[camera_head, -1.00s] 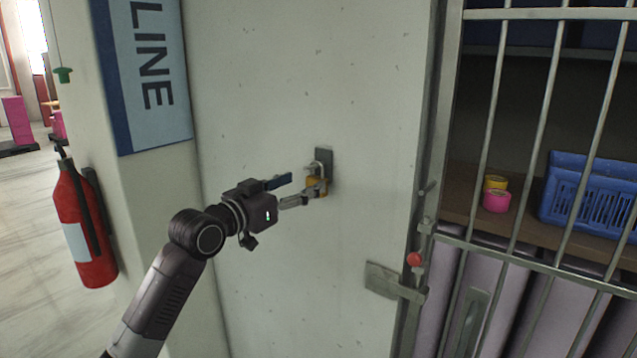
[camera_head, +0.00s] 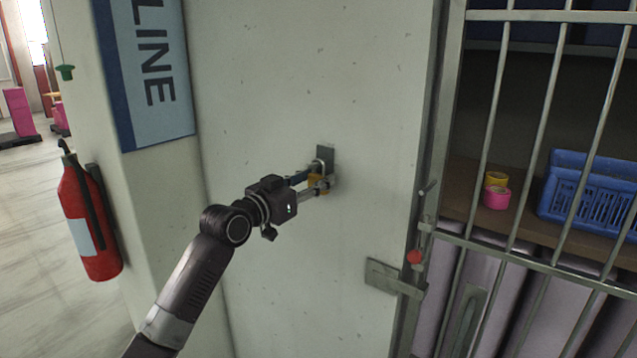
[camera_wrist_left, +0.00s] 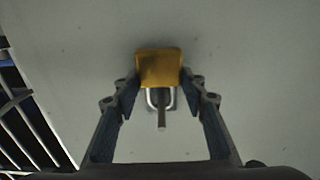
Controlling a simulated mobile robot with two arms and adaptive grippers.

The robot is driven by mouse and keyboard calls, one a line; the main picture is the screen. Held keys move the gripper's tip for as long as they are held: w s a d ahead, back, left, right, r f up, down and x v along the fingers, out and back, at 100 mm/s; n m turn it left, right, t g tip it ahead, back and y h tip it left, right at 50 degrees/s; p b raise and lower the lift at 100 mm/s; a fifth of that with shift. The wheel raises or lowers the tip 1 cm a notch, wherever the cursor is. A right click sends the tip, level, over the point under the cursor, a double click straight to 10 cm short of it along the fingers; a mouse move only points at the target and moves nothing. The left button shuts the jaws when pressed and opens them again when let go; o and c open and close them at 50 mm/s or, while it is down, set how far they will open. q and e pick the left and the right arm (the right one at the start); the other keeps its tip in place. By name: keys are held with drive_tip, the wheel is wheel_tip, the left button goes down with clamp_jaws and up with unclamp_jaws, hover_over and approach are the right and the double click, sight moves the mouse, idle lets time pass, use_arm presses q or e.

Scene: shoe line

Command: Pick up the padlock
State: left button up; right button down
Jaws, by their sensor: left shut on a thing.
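The padlock has a brass-yellow body and a silver shackle. In the head view the padlock (camera_head: 318,189) is at a small dark plate (camera_head: 326,154) on the pale wall, mostly covered by my fingers. In the left wrist view the padlock (camera_wrist_left: 159,66) shows its body at the top, with the shackle below it around a grey peg (camera_wrist_left: 161,118). My left gripper (camera_head: 317,185) is shut on the padlock, with a finger at each side of its body; its fingers also show in the wrist view (camera_wrist_left: 160,88). My right gripper is not in view.
A barred gate (camera_head: 523,130) stands at the right, with a blue basket (camera_head: 590,195) and tape rolls (camera_head: 496,195) on a shelf behind it. A latch with a red knob (camera_head: 414,257) is at the gate's edge. A red fire extinguisher (camera_head: 88,225) hangs at the left.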

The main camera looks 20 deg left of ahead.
use_arm(q)
drive_tip(key=c, duration=0.4)
drive_tip(key=shift+c, duration=0.2)
drive_tip(key=shift+r+b, duration=0.5)
drive_tip(key=shift+r, duration=0.3)
drive_tip(key=b+v, duration=0.5)
drive_tip(key=v, duration=1.3)
